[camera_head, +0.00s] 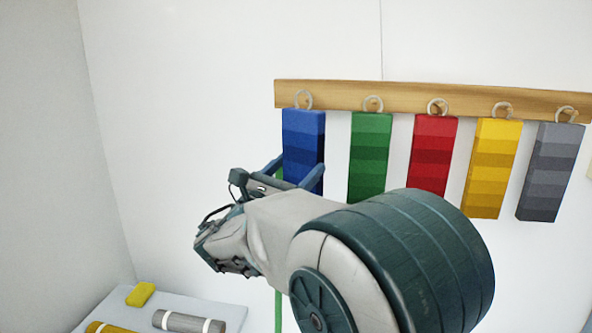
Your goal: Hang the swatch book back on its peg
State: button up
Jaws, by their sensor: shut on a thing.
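The blue swatch book (303,130), with bands of darker and lighter blue, is upright at the left end of the wooden rail (390,97). Its ring (304,99) is in front of the rail; I cannot tell whether it is on a peg. My gripper (303,165) is shut on the blue swatch book, with a finger on each side low on it. My gripper and arm hide its lower end.
Green (369,150), red (436,150), yellow (492,165) and grey (550,170) swatch books hang to the right. A pale surface (178,304) at lower left holds a yellow block (140,294), a yellow roll (108,328) and a grey roll (188,322). The wall left of the rail is bare.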

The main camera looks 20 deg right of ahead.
jog(key=w+d+f, duration=0.1)
jog(key=w+d, duration=0.4)
jog(key=w, duration=0.3)
jog(key=shift+w+d+f, duration=0.15)
jog(key=shift+d+f, duration=0.1)
jog(key=shift+f, duration=0.1)
dwell(0.8)
jog(key=shift+f, duration=0.1)
dwell(0.4)
